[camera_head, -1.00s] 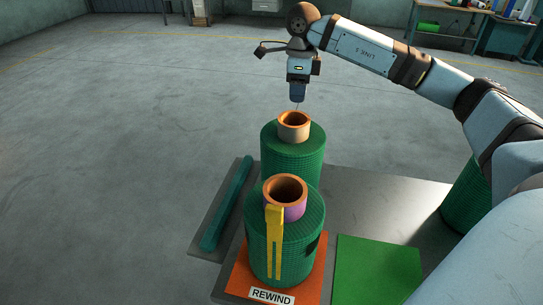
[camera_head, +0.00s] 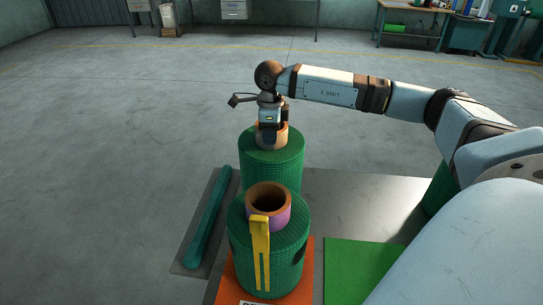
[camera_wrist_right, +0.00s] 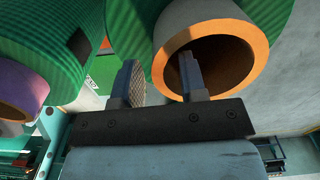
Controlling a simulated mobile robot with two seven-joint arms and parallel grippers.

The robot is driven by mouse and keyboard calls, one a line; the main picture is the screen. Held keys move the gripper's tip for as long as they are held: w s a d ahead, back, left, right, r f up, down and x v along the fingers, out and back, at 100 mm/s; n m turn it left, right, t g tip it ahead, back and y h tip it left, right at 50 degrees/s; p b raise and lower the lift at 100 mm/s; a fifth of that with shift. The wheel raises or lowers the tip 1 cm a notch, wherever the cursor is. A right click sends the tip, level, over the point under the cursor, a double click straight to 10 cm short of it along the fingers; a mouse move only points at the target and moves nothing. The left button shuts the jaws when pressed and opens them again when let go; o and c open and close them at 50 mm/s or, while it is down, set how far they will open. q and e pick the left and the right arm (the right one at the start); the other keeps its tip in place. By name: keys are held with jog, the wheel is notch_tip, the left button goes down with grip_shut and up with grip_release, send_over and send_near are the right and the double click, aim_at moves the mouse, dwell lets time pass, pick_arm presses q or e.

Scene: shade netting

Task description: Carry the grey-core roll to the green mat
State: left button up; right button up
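The back green roll (camera_head: 272,165) stands upright on the grey table, its core (camera_wrist_right: 181,24) greyish outside with an orange rim. I take it for the grey-core roll. My right gripper (camera_head: 271,133) points down at this core. In the right wrist view the right gripper (camera_wrist_right: 162,80) is open: one finger shows against the core's bore, the other outside its wall, with a gap between. Exact depth is unclear. The green mat (camera_head: 352,268) lies bare at the front right, partly cut off by the frame and my arm. My left gripper is not in view.
A purple-core green roll (camera_head: 268,240) with a yellow strip stands in front on an orange mat (camera_head: 305,290). A thin green roll (camera_head: 207,220) lies at the left. Another green roll (camera_head: 438,188) is partly hidden behind my right arm. The table (camera_head: 345,200) is bare behind the mat.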

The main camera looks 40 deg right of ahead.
jog(key=shift+f, duration=1.35)
grip_shut()
jog(key=shift+r, duration=0.1)
dwell(0.4)
